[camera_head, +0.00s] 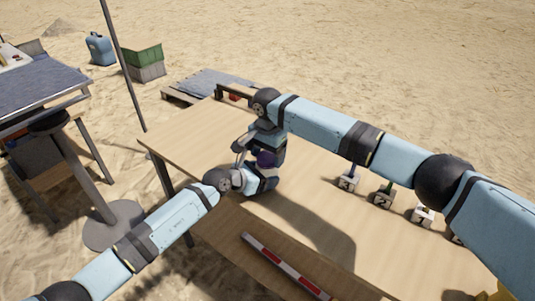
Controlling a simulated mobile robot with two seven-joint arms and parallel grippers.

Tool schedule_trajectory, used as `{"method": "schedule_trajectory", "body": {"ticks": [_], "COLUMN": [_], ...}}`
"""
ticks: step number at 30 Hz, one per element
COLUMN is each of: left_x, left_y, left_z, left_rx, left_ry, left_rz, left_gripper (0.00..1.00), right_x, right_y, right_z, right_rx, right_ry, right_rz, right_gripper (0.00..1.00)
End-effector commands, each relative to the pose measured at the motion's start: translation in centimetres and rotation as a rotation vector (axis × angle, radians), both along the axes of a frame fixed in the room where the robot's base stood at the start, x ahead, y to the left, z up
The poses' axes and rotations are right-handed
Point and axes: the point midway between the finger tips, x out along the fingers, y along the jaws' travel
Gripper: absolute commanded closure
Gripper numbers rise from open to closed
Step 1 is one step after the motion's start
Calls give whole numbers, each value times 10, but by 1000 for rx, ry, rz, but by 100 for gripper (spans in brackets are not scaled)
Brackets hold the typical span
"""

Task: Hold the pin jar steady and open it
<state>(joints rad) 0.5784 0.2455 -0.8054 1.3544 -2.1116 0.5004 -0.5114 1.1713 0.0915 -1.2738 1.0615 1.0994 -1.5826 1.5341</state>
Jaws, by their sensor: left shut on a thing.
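The pin jar shows only in part, as a small dark purple piece (266,159) between my two grippers over the left part of the wooden table. My arms hide the rest of it, and I cannot make out its lid. My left gripper (247,178) comes in from the lower left and is shut on the jar, low over the table. My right arm reaches across from the right and bends down, so my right gripper (258,148) is just above the left one, close to the purple piece. Its fingers are too small and covered to tell open from shut.
On the wooden table (400,240), several small pale blocks with dark marks stand in a row at the right, one being a block (348,182). A dark pole (122,65) rises behind the table's left end.

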Motion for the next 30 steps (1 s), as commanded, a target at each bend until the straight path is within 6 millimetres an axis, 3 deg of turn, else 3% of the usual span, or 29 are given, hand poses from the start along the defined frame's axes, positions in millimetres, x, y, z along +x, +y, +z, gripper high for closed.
{"method": "schedule_trajectory", "body": {"ticks": [11, 21, 29, 30], "left_x": [0, 0, 0, 0], "left_y": [0, 0, 0, 0], "left_z": [0, 0, 0, 0], "left_rx": [0, 0, 0, 0], "left_ry": [0, 0, 0, 0], "left_rz": [0, 0, 0, 0], "left_gripper": [93, 93, 93, 18], "right_x": [0, 0, 0, 0], "right_y": [0, 0, 0, 0], "right_z": [2, 41, 45, 45], "right_rx": [1, 1, 0, 0], "right_ry": [-1, 0, 0, 0], "right_rz": [0, 0, 0, 0], "right_gripper": [12, 12, 12, 12]}}
